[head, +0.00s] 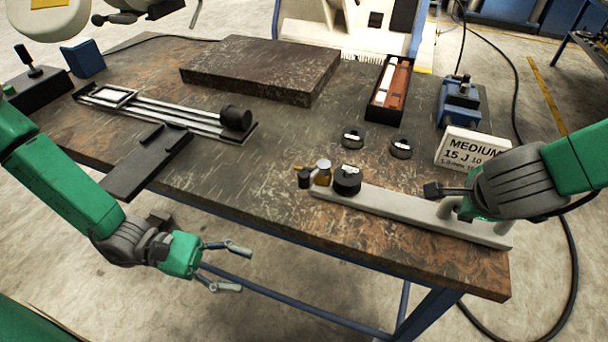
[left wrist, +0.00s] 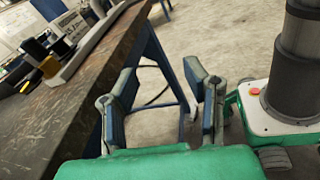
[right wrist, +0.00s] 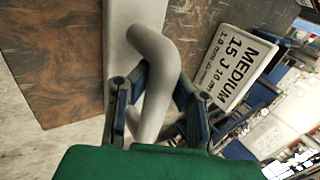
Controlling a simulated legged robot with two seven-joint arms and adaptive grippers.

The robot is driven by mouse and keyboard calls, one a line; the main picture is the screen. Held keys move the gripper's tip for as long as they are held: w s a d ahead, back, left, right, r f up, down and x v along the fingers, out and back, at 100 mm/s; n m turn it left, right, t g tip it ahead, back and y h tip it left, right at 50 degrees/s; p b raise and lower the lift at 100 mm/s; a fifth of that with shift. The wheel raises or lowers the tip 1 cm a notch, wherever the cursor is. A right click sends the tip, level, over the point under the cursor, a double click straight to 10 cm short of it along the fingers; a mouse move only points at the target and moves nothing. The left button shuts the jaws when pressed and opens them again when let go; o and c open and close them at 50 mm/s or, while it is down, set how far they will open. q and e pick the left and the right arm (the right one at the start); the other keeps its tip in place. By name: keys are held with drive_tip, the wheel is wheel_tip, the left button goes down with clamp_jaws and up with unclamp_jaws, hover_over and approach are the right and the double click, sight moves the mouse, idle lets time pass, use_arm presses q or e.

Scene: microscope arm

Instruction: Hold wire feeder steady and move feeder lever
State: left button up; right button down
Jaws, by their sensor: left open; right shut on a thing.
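A long light-grey bar (head: 400,212), apparently the wire feeder, lies along the table's front right edge. A black knob (head: 347,182) and a small brass-coloured cylinder (head: 323,172) stand at its left end. My right gripper (head: 455,198) is at its right end. In the right wrist view, the right fingers (right wrist: 158,105) are shut on a bent grey lever (right wrist: 155,55) by the bar. My left gripper (head: 232,267) is open and empty, off the table's front edge and below its top. In the left wrist view, nothing is between its fingers (left wrist: 163,95).
A white "MEDIUM 15 J" sign (head: 468,150) stands beside the right gripper. Two small black discs (head: 353,138) lie behind the bar. A railed slide (head: 165,108), dark slab (head: 262,68) and open case (head: 390,88) sit further back. The table's front middle (head: 245,195) is clear.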

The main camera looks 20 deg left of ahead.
sight(304, 178)
use_arm(q)
drive_tip(key=w+a+r+n+t, duration=0.1)
drive_tip(key=w+r+n+t, duration=0.1)
drive_tip(key=w, duration=0.2)
drive_tip(key=w+a+r+n+t+y, duration=0.1)
drive_tip(key=w+r+n+t, duration=0.1)
drive_tip(key=w+r, duration=0.1)
drive_tip(key=w+a+r+n+t, duration=0.1)
drive_tip(key=w+r+n+t, duration=0.1)
drive_tip(key=w+n+t, duration=0.1)
drive_tip(key=shift+w+a+r, duration=0.1)
drive_tip(key=shift+w+a, duration=0.1)
drive_tip(key=shift+w, duration=0.25)
drive_tip(key=shift+w+a+r, duration=0.1)
drive_tip(key=shift+w+a, duration=0.1)
drive_tip(key=shift+w, duration=0.25)
drive_tip(key=x, duration=1.1)
drive_tip(key=shift+w+d+f, duration=0.15)
drive_tip(key=shift+w+f, duration=0.1)
drive_tip(key=shift+w, duration=0.05)
drive_tip(key=shift+s, duration=0.1)
clamp_jaws()
